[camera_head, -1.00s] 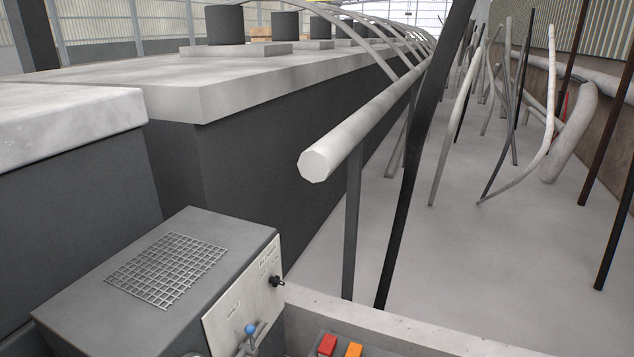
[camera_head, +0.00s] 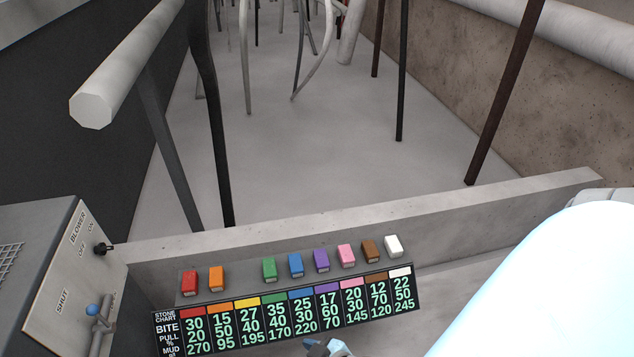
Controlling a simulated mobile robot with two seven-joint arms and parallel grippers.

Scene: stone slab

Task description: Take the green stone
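The green stone (camera_head: 269,269) is a small block on the ledge at lower middle. It sits in a row between a gap on its left and a blue stone (camera_head: 296,265) on its right. Nothing touches it. A large pale blue-white shape at lower right looks like my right arm. A small pale blue and dark part (camera_head: 328,347) at the bottom edge may belong to my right gripper. It is mostly cut off, so its fingers cannot be made out. It is below the row, apart from the green stone. My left gripper is not in view.
Red (camera_head: 189,283), orange (camera_head: 216,278), purple (camera_head: 321,260), pink (camera_head: 346,256), brown (camera_head: 370,251) and white (camera_head: 393,246) stones share the ledge. A stone chart (camera_head: 290,315) is in front. A blower box (camera_head: 62,285) with a blue-knobbed valve (camera_head: 92,310) stands left. A low wall (camera_head: 430,215) runs behind.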

